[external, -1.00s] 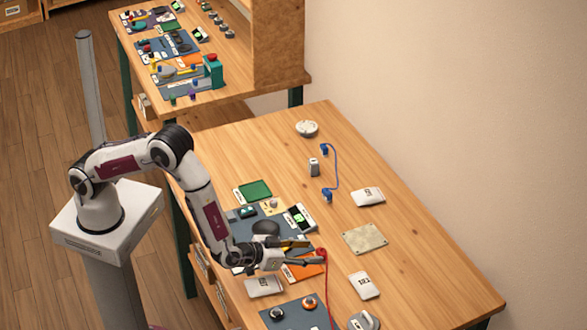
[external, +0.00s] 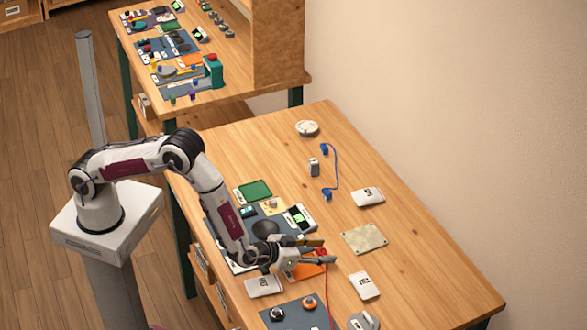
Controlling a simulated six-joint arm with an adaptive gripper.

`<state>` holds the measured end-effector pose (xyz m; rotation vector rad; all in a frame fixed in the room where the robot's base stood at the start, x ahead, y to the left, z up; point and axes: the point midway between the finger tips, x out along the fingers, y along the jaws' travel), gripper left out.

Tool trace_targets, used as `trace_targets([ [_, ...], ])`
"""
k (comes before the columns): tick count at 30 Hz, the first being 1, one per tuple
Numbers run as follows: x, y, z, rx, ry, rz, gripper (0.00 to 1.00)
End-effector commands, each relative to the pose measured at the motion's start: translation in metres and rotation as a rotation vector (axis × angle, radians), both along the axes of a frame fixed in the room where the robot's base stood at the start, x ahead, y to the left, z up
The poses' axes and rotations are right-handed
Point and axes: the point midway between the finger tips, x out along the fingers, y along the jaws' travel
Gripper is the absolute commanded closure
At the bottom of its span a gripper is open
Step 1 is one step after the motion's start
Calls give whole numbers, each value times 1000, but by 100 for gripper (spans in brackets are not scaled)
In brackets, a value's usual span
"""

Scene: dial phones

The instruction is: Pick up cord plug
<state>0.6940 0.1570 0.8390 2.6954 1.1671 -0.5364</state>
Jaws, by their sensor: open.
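A red cord (external: 328,290) runs down the near part of the table, with a red plug (external: 321,252) at its upper end. My gripper (external: 328,251) is open, low over the table, with its fingers pointing right. The red plug shows between the two fingers; whether either finger touches it I cannot tell. A blue cord (external: 336,172) lies farther back with a blue plug (external: 324,149) at its far end and another blue plug (external: 327,195) at its near end, both clear of my gripper.
An orange card (external: 304,271) lies under my gripper. White labelled pouches (external: 364,286) and a speckled beige plate (external: 364,239) lie to the right. A blue-grey board (external: 292,312) with round knobs is in front. The table's right side is mostly clear.

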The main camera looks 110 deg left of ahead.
Motion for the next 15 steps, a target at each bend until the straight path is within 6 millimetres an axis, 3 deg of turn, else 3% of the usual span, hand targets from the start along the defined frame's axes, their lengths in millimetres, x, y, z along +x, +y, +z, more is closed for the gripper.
trace_targets([
  [11, 0, 0, 0, 0, 0, 0, 54],
  [15, 0, 0, 0, 0, 0, 0, 88],
])
